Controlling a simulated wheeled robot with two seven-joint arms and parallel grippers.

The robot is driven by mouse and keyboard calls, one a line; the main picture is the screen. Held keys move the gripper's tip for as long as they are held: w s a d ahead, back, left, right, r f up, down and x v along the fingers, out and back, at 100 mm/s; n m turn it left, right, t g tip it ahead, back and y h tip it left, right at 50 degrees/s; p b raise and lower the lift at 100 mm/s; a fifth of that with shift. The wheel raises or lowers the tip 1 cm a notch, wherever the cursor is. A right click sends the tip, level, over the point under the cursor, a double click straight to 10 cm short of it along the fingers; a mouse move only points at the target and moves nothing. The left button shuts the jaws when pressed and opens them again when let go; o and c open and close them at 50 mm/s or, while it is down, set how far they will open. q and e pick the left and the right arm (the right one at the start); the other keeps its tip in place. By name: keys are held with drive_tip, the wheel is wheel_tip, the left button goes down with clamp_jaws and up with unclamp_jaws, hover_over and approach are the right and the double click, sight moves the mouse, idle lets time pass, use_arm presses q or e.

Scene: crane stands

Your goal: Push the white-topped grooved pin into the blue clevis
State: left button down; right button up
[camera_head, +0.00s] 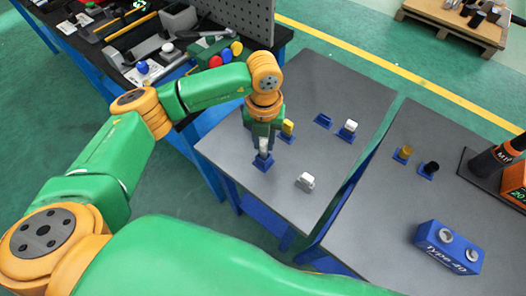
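My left gripper (263,149) points down over the near left part of the grey table. Its dark fingers appear shut on a white-topped pin (264,144), which shows as a small white piece. Directly below is a blue clevis (263,162) on the table. The pin's lower end and grooves are too small and covered to make out, so I cannot tell how deep it sits in the clevis. Another white-topped piece (350,126) stands in a blue base farther right. My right gripper is not in view.
A yellow piece (288,126) stands in a blue base close behind the gripper. A white block (305,181) lies to the right. An empty-looking blue base (323,120) is farther back. A second table holds a blue box (449,247).

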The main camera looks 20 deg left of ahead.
use_arm(q)
drive_tip(key=shift+r, duration=0.1)
drive_tip(key=shift+r+p, duration=2.45)
drive_tip(key=shift+r, duration=0.95)
